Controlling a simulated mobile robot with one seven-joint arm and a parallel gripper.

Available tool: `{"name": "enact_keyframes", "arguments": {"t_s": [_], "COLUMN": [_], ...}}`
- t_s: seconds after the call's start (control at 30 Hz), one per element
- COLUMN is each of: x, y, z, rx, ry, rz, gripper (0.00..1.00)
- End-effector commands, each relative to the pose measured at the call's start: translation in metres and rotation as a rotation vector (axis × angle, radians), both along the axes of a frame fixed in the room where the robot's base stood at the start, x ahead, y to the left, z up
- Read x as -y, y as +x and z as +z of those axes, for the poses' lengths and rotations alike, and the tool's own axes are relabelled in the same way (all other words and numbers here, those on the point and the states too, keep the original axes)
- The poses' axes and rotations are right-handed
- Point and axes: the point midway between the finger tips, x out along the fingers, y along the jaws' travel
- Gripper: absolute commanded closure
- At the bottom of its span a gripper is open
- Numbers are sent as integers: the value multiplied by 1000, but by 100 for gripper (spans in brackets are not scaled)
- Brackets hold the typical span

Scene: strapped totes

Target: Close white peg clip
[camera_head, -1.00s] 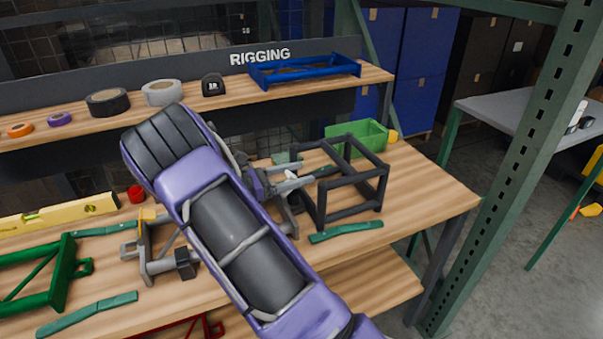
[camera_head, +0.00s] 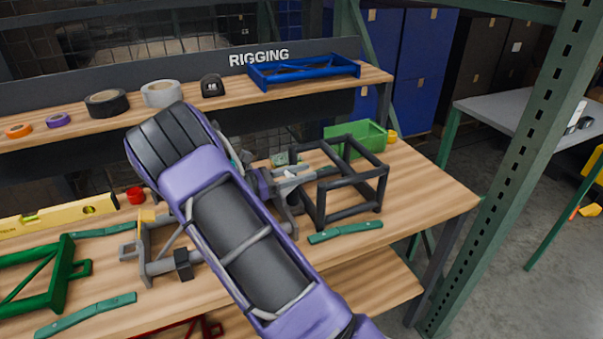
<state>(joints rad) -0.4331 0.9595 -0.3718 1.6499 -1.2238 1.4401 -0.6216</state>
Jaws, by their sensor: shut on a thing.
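The white peg clip (camera_head: 291,174) shows as a small pale piece beside the black frame, partly hidden by my gripper. My gripper (camera_head: 297,178) is at the left side of the black open frame (camera_head: 350,182), with its grey fingers pointing right. It is shut on what looks like the white peg clip; the contact is small and partly hidden. Whether the clip itself is open or closed is too small to tell. My purple and black arm covers much of the bench middle.
A green bin (camera_head: 357,138) stands behind the black frame. A green strap piece (camera_head: 345,232) lies in front of it. A grey clamp-like frame (camera_head: 150,262), a green frame (camera_head: 35,280) and a yellow level (camera_head: 60,215) are at left. The bench's right end is clear.

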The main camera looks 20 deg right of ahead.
Motion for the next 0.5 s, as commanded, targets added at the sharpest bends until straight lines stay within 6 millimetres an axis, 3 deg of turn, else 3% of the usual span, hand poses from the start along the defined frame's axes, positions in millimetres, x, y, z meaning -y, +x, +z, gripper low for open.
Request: {"name": "enact_keyframes", "arguments": {"t_s": [0.27, 0.5], "x": [3, 10], "y": [0, 0], "z": [-1, -9], "rx": [0, 2], "ry": [68, 232], "rz": [-1, -2], "gripper": [100, 100]}}
